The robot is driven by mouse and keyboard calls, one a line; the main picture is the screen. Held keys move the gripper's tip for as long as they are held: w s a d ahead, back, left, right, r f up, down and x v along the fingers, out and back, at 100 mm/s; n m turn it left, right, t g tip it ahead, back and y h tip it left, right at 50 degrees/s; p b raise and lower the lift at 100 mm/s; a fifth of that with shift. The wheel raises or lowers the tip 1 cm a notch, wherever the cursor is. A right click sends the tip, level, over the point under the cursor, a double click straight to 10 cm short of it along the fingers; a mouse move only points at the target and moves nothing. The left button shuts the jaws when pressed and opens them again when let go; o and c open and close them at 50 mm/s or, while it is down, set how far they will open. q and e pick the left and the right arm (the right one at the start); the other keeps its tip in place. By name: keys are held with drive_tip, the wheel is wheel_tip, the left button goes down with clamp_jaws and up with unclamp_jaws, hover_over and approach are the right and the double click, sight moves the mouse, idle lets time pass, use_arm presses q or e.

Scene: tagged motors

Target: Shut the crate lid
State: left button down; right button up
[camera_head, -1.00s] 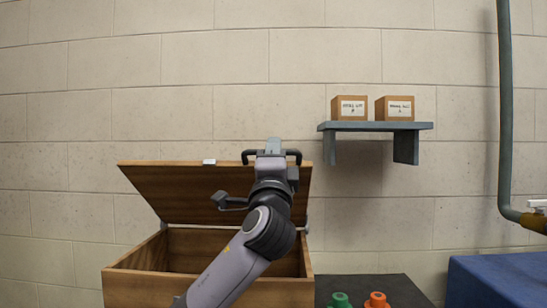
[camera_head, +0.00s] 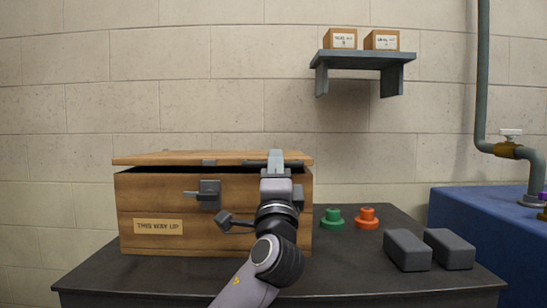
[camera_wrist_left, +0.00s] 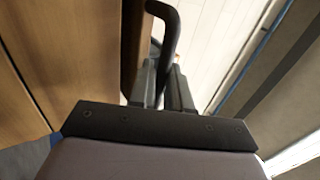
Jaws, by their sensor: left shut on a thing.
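The wooden crate (camera_head: 150,195) stands on the dark table, with a latch (camera_head: 209,194) and a "THIS WAY UP" label on its front. Its lid (camera_head: 160,159) is almost level, with a dark gap between it and the crate's front rim. My left gripper (camera_head: 275,162) is at the right part of the lid's front edge, shut on the black lid handle (camera_head: 254,163). The handle's curved bar also shows between the fingers in the left wrist view (camera_wrist_left: 172,30), beside brown wood. My arm covers part of the crate's front. My right gripper is not in view.
On the table (camera_head: 340,270), a green part (camera_head: 333,219) and an orange part (camera_head: 367,218) stand right of the crate. Two dark grey blocks (camera_head: 407,250) (camera_head: 449,249) lie farther right. A wall shelf (camera_head: 362,60) holds two small boxes. A blue surface (camera_head: 475,230) and pipe are at right.

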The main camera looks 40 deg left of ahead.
use_arm(q)
drive_tip(key=shift+w+a+f+b, duration=0.15)
drive_tip(key=shift+f+b, duration=0.15)
drive_tip(key=shift+f, duration=0.8)
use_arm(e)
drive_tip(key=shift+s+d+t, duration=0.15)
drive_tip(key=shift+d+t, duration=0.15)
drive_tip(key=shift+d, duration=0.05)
use_arm(q)
drive_tip(key=c, duration=1.3)
unclamp_jaws()
drive_tip(key=shift+o, duration=0.2)
drive_tip(key=v, duration=0.7)
drive_tip(key=shift+p, duration=0.45)
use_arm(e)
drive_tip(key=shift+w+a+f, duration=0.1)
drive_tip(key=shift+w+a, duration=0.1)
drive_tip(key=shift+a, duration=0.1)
